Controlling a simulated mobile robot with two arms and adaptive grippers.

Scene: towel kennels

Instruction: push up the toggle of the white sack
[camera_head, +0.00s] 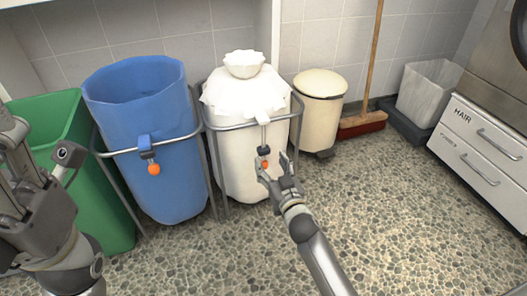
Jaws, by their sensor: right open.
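The white sack (240,165) stands in a grey metal frame in the middle, its top gathered into a ruffled tuft (244,64). A pale cord hangs down its front and carries a dark toggle (263,150). An orange ball (264,164) below the toggle is partly covered by my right gripper. My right gripper (271,161) is open, with its fingertips around the ball, just below the toggle; I cannot tell whether they touch. My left gripper (40,150) is at the left edge, open and away from the white sack.
An open blue sack (150,160) with its own blue toggle (146,147) and orange ball stands left of the white sack. A green bin (95,190) is farther left. A cream bin (318,110), broom (362,123), grey basket (428,92) and drawers (480,155) are right. The front floor is clear.

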